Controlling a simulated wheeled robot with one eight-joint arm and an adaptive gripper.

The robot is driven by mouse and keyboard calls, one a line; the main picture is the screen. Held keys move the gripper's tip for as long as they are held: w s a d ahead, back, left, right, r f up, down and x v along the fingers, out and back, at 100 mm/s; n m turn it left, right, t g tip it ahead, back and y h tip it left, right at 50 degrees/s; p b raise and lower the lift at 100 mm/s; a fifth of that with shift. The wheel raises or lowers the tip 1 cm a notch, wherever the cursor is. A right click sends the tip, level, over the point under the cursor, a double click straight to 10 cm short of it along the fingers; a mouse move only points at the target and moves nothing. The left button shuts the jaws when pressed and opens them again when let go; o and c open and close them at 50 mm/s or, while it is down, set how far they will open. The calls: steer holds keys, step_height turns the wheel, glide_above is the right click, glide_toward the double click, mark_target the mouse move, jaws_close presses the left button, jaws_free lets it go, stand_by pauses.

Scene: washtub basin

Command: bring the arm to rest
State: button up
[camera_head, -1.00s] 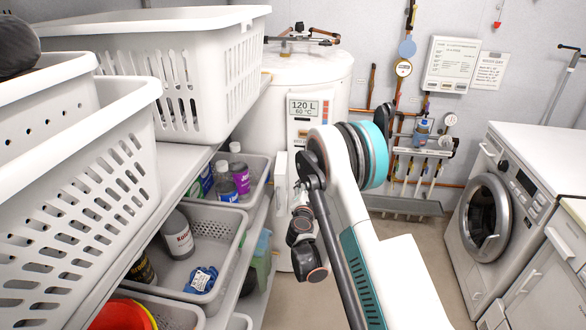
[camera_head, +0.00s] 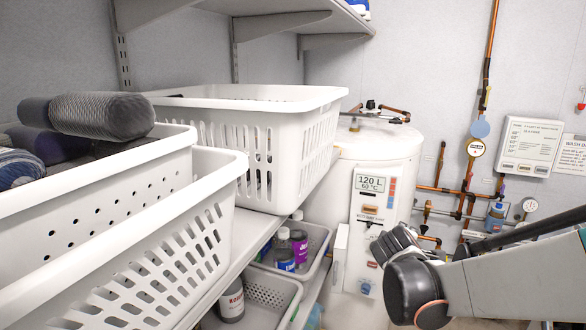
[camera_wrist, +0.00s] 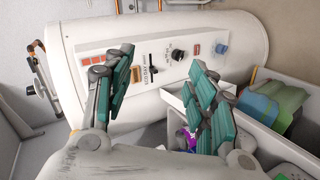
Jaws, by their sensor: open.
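My gripper (camera_wrist: 160,64) is open in the wrist view. Its two teal-padded fingers stand apart with nothing between them. The white water heater (camera_wrist: 215,25), with its control panel, lies beyond the fingers. In the head view my arm comes in from the right edge, and its dark wrist end is in front of the water heater (camera_head: 386,150). The fingertips are hard to make out there. I cannot tell whether any part of my arm touches the heater.
At left, white laundry baskets (camera_head: 135,265) (camera_head: 255,98) stand on a shelf; one holds dark rolled items (camera_head: 100,115). Below, grey bins (camera_head: 262,292) hold bottles. Copper pipes (camera_head: 487,85) and gauges line the back wall. An upper shelf (camera_head: 290,22) hangs above.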

steer(key=s+a+m+g+y, duration=0.1)
steer(key=s+a+m, duration=0.1)
steer(key=s, duration=0.8)
steer(key=s+a+m+g+y, duration=0.1)
steer(key=s+a+m+y, duration=0.1)
steer(key=s, duration=0.8)
steer(key=s+a+m+g+y, duration=0.1)
steer(key=s+a+m, duration=0.3)
steer(key=s, duration=0.6)
steer(key=shift+m+g+y, duration=0.3)
steer(key=shift+m+y, duration=0.4)
steer(key=shift+m, duration=0.3)
